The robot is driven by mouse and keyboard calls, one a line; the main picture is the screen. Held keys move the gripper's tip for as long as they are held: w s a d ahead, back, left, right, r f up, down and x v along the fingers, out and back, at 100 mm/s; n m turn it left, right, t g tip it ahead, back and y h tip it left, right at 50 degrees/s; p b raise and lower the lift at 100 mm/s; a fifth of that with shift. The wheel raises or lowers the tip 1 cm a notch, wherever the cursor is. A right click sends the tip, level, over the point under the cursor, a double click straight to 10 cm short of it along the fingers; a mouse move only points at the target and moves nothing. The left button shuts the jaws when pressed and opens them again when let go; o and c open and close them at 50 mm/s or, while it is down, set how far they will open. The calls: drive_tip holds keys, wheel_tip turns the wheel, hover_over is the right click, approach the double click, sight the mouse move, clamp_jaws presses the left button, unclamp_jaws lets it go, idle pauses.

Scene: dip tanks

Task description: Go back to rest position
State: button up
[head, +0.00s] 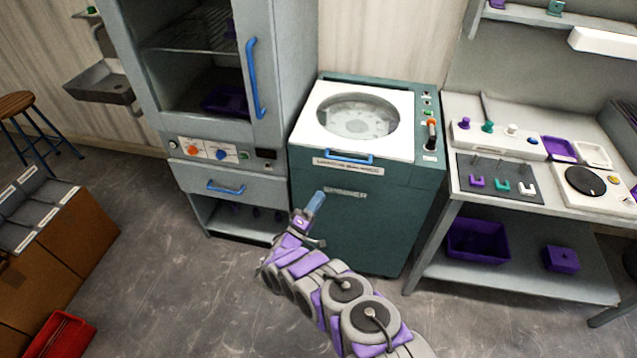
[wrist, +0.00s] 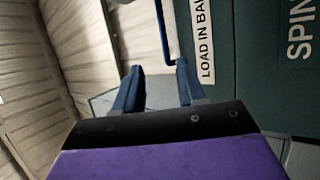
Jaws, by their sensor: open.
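My gripper (head: 314,207) is at the end of my purple and grey arm, in front of the teal spinner (head: 365,225) in the head view. In the wrist view its two blue fingers (wrist: 158,88) stand apart with nothing between them. The spinner's blue handle (head: 349,156) is above the gripper in the head view, and a blue bar shows beyond the fingers in the wrist view (wrist: 162,30). The spinner's white lid (head: 330,106) with its round window looks shut.
A grey cabinet (head: 285,60) with a blue handle stands left of the spinner. A workbench (head: 455,178) with coloured parts is at the right. Cardboard boxes (head: 75,245) and a red crate (head: 62,338) sit at the lower left. Grey floor (head: 175,270) is clear between them and my arm.

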drive_tip(key=d+r+m+g+h, duration=0.45)
drive_tip(key=d+r+g, duration=0.55)
drive_tip(key=d+r, duration=0.65)
drive_tip(key=s+d+r+m+g+y, duration=0.1)
drive_tip(key=s+d+r+m+g, duration=0.2)
drive_tip(key=s+d+r+g, duration=0.9)
drive_tip(key=s+d+r+m+g+y, duration=0.2)
drive_tip(key=s+y, duration=0.6)
drive_tip(key=s, duration=1.5)
drive_tip(key=s+a+f+n+t+y, duration=0.1)
drive_tip(key=s+a+t+y, duration=0.1)
drive_tip(key=s+a+y, duration=0.7)
drive_tip(key=s+a, duration=0.4)
drive_tip(key=s, duration=0.4)
drive_tip(key=shift+a+f+t+y, duration=0.25)
drive_tip(key=shift+a+t+y, duration=0.1)
drive_tip(key=shift+a+t, duration=0.05)
